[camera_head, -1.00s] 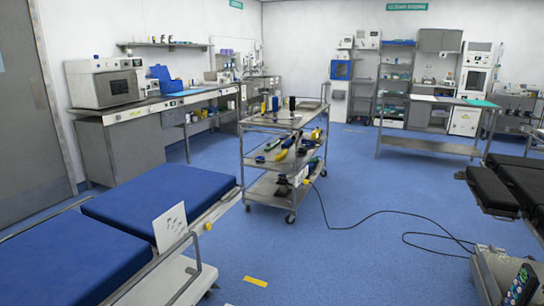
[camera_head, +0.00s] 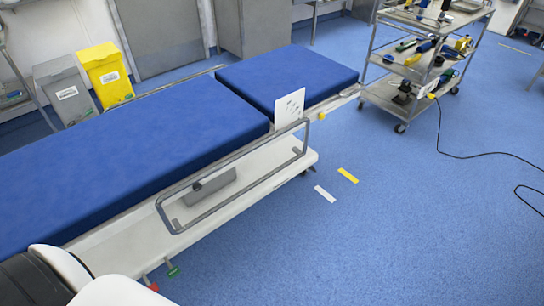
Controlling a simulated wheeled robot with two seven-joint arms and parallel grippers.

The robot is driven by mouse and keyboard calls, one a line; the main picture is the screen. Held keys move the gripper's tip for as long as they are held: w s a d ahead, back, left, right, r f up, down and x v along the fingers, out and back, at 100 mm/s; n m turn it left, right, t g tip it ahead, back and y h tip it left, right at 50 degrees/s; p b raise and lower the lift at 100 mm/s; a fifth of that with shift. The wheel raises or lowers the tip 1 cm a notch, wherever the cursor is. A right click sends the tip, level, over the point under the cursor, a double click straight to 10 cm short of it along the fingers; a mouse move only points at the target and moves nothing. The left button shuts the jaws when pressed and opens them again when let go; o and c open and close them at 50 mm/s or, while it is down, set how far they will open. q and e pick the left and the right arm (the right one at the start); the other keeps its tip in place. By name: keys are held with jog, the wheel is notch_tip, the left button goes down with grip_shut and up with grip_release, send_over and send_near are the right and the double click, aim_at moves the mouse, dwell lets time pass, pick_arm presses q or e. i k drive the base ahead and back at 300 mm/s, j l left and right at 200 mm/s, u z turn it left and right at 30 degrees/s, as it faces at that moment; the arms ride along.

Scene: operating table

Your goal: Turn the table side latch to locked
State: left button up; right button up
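A bed-like table with blue pads (camera_head: 130,150) and a white base (camera_head: 120,248) runs from the lower left to the upper middle. A grey side rail (camera_head: 240,192) stands along its near side. A grey block (camera_head: 208,187) with a small dark part sits behind the rail. A small yellow knob (camera_head: 322,116) is on the side edge near the far end. A red pedal-like part (camera_head: 150,283) and a green one (camera_head: 173,271) stick out low on the near side. I cannot tell which part is the latch or its setting. Neither gripper is in view.
A white card (camera_head: 289,108) stands by the pads. A steel cart (camera_head: 368,88) with tools stands at the upper right, its black cable (camera_head: 470,156) on the floor. Grey (camera_head: 65,92) and yellow (camera_head: 106,75) bins stand behind the table. The blue floor at right is mostly clear.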

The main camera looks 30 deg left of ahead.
aim_at(196, 187)
jog(key=u, duration=1.65)
